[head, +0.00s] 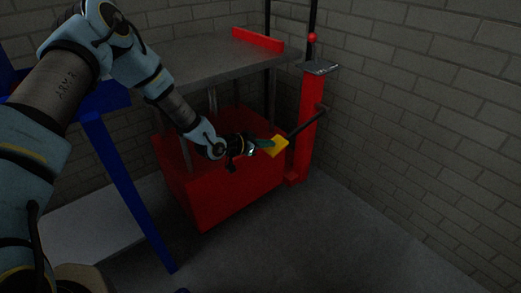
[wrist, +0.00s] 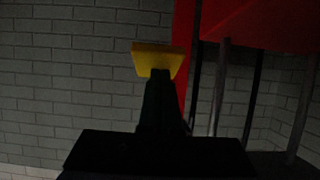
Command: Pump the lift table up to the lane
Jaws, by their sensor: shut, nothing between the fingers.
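The lift table has a grey top (head: 200,58) with a red strip (head: 257,40) along its back edge, above a red base (head: 235,180). A red post (head: 308,120) stands at its right. A dark lever (head: 303,126) runs from the post toward me and ends in a yellow pad (head: 277,146). The pad also shows in the wrist view (wrist: 157,60). My gripper (head: 266,143) is shut and empty, its fingertips at the left side of the pad. In the wrist view my gripper (wrist: 160,85) overlaps the pad's lower edge; whether they touch I cannot tell.
A blue frame (head: 125,180) stands at the left with a pale panel (head: 90,222) low behind it. A red ball (head: 312,37) on a dark rod and a small grey plate (head: 318,67) sit above the post. Brick walls close the back and right. The floor (head: 300,245) in front is clear.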

